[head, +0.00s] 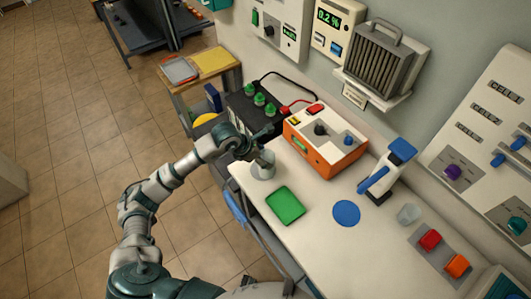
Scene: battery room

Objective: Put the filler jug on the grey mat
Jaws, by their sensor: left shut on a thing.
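My left gripper (262,154) is at the far left end of the white bench. It is shut on a small pale grey vessel (263,171), which I take for the filler jug. The fingers partly cover its top. It looks upright, at or just above the bench top; I cannot tell whether it touches. I cannot make out a separate grey mat for certain; the area under the vessel is hidden. My right gripper is not in view.
A black battery (248,107) stands behind the gripper.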

